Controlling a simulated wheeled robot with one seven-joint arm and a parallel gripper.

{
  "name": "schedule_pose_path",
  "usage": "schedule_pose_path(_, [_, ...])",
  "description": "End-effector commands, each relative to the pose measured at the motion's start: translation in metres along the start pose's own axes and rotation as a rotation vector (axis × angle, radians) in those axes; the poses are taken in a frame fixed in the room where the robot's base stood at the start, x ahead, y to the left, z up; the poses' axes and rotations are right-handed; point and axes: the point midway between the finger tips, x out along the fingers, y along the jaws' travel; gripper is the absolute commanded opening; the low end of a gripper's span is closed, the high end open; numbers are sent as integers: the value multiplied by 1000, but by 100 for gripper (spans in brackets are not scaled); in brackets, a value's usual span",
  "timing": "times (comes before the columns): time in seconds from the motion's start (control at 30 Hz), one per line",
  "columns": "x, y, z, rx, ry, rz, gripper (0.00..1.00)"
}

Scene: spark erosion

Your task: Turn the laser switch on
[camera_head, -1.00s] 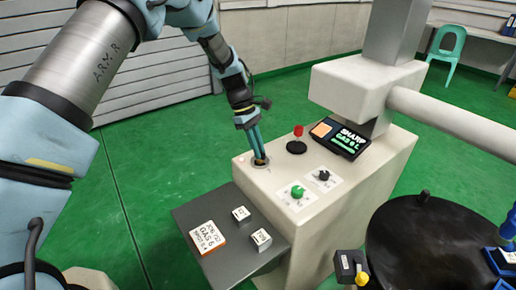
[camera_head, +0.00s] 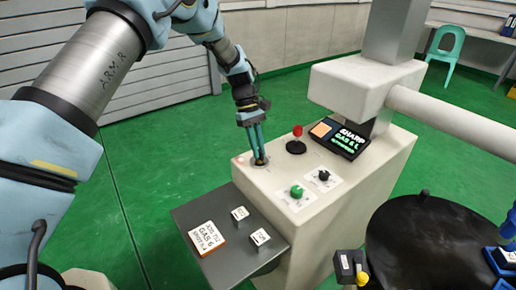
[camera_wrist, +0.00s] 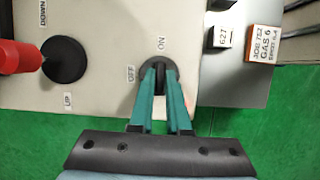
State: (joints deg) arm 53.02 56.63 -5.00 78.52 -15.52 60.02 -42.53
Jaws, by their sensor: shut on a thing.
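The laser switch is a dark round knob (camera_wrist: 158,63) on the cream console top, with an ON label (camera_wrist: 161,43) and an OFF label (camera_wrist: 131,73) beside it. In the head view the switch (camera_head: 259,163) sits at the console's back left corner. My gripper (camera_wrist: 161,74) points down at it, its two teal fingers closed on the knob's dark grip. In the head view my gripper (camera_head: 258,153) hides part of the switch. The exact direction of the knob is hard to tell between the fingers.
A red-topped joystick (camera_head: 297,140), a display (camera_head: 341,138), a green knob (camera_head: 297,191) and a black knob (camera_head: 323,175) share the console top. A grey shelf (camera_head: 243,262) carries small labelled blocks. A thick machine arm (camera_head: 440,112) juts out at right.

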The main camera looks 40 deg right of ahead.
Motion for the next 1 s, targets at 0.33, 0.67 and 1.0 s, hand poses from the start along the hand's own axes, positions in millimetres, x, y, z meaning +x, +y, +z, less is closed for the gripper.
schedule_pose_path(0.33, [0,0,1,1,-1,0,42])
schedule_pose_path(0.67, [-2,0,0,0,0,1,45])
schedule_pose_path(1.0, [-57,1,-2,-1,3,4,45])
